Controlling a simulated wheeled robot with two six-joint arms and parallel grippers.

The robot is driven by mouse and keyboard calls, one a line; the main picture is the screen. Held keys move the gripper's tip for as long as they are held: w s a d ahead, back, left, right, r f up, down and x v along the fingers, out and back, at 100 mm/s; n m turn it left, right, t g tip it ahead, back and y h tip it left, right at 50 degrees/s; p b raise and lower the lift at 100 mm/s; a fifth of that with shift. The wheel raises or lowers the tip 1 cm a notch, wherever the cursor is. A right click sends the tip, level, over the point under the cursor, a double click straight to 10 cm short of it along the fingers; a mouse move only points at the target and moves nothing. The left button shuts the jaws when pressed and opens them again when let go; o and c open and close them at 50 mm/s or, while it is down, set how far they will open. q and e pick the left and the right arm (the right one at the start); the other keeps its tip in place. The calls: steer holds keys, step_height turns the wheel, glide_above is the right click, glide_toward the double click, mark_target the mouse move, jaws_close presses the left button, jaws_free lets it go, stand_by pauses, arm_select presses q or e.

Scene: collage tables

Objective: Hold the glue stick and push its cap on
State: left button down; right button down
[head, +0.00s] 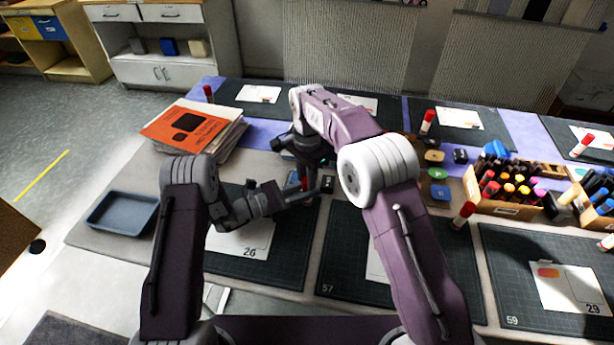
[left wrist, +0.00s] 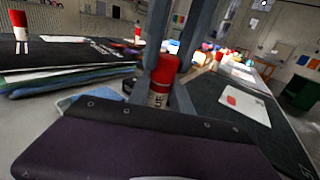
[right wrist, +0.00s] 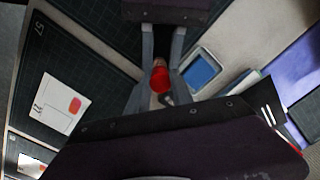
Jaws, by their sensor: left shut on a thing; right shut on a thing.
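The glue stick (left wrist: 158,98) stands upright with a white labelled body, held between the fingers of my left gripper (head: 308,190). The red cap (left wrist: 163,69) sits at its top, between the fingers of my right gripper (head: 303,178), which reaches down from above. In the right wrist view the cap (right wrist: 160,78) appears from above and hides most of the body. Cap and body are in line and look to be touching; I cannot tell how far the cap is on. In the head view my arms mostly hide both.
A blue tray (head: 122,212) and stacked folders with an orange cover (head: 186,127) lie at the left. Marker boxes (head: 507,205) stand at the right. Other red-capped glue sticks (head: 463,215) stand around. A blue pad (right wrist: 201,68) lies near the grippers. A dark mat (head: 330,262) lies in front.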

steer(key=shift+s+f, duration=0.15)
steer(key=shift+f, duration=0.4)
steer(key=shift+r, duration=0.15)
steer(key=shift+r, duration=0.2)
steer(key=shift+r, duration=0.35)
stand_by(0.8)
steer(key=shift+f, duration=0.9)
stand_by(0.6)
steer(key=shift+r, duration=0.3)
steer(key=shift+r+m, duration=0.3)
steer(key=shift+r, duration=0.1)
stand_by(0.7)
